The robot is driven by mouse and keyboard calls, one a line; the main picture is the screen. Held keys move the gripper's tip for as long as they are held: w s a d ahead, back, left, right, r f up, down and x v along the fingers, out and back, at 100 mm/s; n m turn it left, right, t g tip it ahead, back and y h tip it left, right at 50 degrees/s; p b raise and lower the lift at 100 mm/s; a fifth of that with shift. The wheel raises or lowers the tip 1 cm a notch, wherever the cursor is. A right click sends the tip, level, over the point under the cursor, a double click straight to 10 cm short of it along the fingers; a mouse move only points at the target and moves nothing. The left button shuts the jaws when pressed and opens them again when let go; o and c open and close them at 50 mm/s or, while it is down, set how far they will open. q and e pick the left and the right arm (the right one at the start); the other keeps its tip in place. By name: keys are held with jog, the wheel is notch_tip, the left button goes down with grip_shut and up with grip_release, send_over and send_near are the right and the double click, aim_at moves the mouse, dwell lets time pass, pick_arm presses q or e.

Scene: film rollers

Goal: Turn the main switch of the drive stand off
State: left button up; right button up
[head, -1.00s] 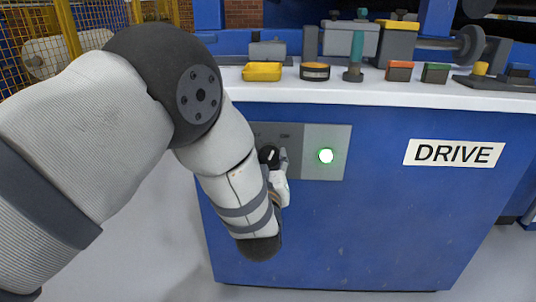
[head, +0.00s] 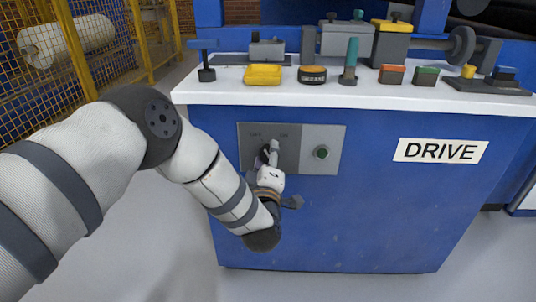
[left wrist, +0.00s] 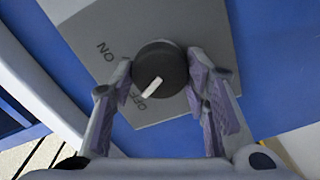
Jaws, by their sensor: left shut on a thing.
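The main switch is a round black knob (left wrist: 160,65) with a white pointer line. It sits on a grey panel (left wrist: 190,25) marked ON and OFF. In the left wrist view the pointer is turned toward OFF. My left gripper (head: 269,157) has one finger on each side of the knob and is shut on it; it also shows in the left wrist view (left wrist: 161,78). In the head view the gripper partly hides the knob. The round lamp (head: 321,152) on the panel is dark green and unlit. My right gripper is not in view.
The panel is on the front of the blue drive stand, which carries a DRIVE label (head: 440,150). Its white top (head: 300,90) holds a yellow tray (head: 263,74), a tape roll (head: 312,75) and several small items. A yellow mesh fence (head: 100,50) stands at the back left.

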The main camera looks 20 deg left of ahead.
pick_arm(q)
jog(key=shift+n, duration=0.6)
jog(key=shift+d+f, duration=0.1)
jog(key=o, duration=1.1)
jog(key=shift+o, duration=0.2)
jog(key=v, duration=1.2)
jog(key=shift+n, duration=0.3)
